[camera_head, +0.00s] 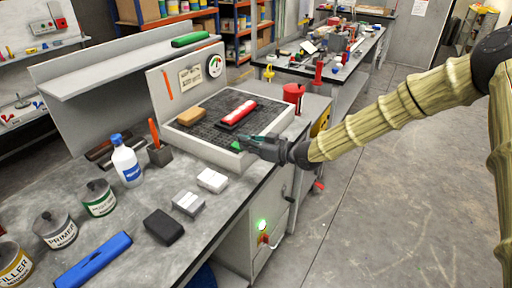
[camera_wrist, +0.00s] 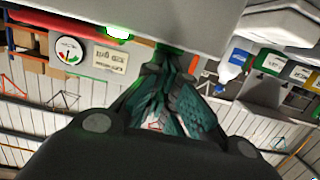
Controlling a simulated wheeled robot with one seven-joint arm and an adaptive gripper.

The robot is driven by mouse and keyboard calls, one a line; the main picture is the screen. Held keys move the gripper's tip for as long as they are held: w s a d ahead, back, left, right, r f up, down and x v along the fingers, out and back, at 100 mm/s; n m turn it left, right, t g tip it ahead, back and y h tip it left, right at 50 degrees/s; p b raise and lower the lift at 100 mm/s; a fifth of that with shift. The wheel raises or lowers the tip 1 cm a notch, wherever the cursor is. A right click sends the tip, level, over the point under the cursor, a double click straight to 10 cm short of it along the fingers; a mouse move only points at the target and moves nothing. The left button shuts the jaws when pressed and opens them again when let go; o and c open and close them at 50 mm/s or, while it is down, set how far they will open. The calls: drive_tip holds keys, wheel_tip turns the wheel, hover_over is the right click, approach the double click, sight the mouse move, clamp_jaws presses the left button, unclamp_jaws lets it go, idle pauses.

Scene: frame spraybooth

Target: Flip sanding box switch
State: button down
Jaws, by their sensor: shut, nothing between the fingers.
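The sanding box (camera_head: 190,147) is a grey bench-top box with a dark perforated top and an upright back panel. A small green-lit spot, apparently its switch (camera_head: 236,146), glows on the box's front side near the right corner. In the wrist view the green-lit switch (camera_wrist: 118,32) shows at the edge of a pale grey surface. My gripper (camera_head: 246,143) is shut and empty, its fingertips close beside the green spot. In the wrist view the closed fingertips (camera_wrist: 172,56) reach the grey surface, right of the glow. Whether they touch the switch is not clear.
On the box lie a red sanding block (camera_head: 238,112) and a tan block (camera_head: 190,116). A red can (camera_head: 293,93) stands right of it. A white bottle (camera_head: 125,160) stands left. Floor at right is clear.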

drive_tip(key=shift+s+d+f, duration=0.15)
drive_tip(key=shift+s+f, duration=0.1)
drive_tip(key=shift+f, duration=0.4)
drive_tip(key=shift+s, duration=0.1)
drive_tip(key=s+d+r, duration=0.4)
drive_tip(key=d+r, duration=0.1)
drive_tip(key=d, duration=0.4)
drive_tip(key=s+d+f+m+g+h, duration=0.1)
drive_tip(key=s+d+f+m+h, duration=0.2)
drive_tip(key=s+f, duration=0.55)
drive_tip(key=s+d+f+m+g+h, duration=0.1)
drive_tip(key=s+d+f+m+h, duration=0.3)
drive_tip(key=f, duration=0.8)
drive_tip(key=s+d+f+m+h, duration=0.1)
drive_tip(key=s+f+m, duration=0.1)
drive_tip(key=s+f, duration=0.7)
drive_tip(key=s+d+f+m+g+h, duration=0.1)
drive_tip(key=s+d+f, duration=0.3)
drive_tip(key=s, duration=0.4)
drive_tip(key=s+d+f+m+g+h, duration=0.1)
drive_tip(key=s+d+f+g+h, duration=0.1)
drive_tip(key=s+d, duration=0.4)
drive_tip(key=s+d+f+m+g+h, duration=0.2)
drive_tip(key=s+d+f, duration=0.3)
drive_tip(key=s, duration=0.4)
drive_tip(key=shift+s+f+h+b, duration=0.3)
drive_tip(key=shift+s+f+h, duration=0.1)
drive_tip(key=shift+f+h, duration=0.3)
